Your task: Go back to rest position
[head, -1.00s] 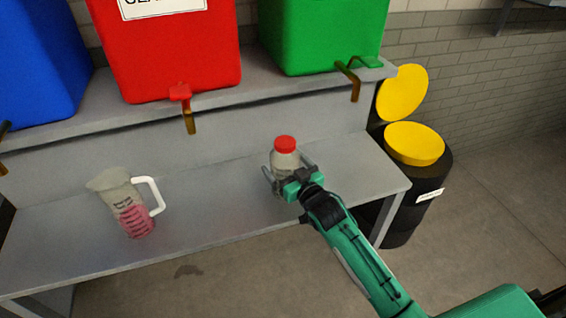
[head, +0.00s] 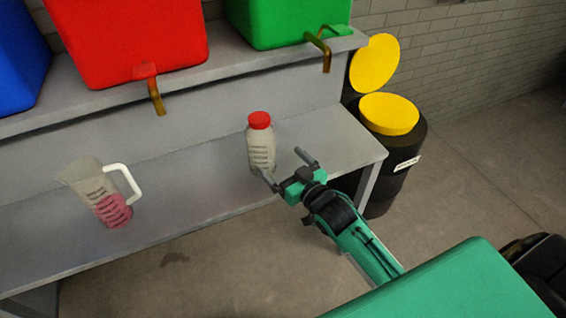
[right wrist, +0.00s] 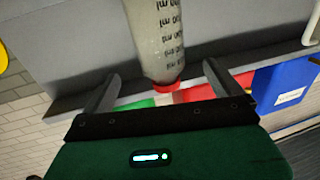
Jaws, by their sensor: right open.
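My right gripper (head: 286,166) is open and empty in the head view, just in front and to the right of a clear bottle with a red cap (head: 260,143). The bottle stands upright on the grey bench. In the right wrist view the bottle (right wrist: 156,40) shows beyond the two spread fingers of my right gripper (right wrist: 160,90), apart from them, with printed volume marks on its side. My left gripper is in neither view.
A measuring jug (head: 100,192) with pink liquid stands on the bench (head: 190,185) at the left. Red (head: 125,45), green (head: 285,20) and blue (head: 20,60) tanks with taps sit on the shelf above. A black bin with a yellow lid (head: 388,114) stands right of the bench.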

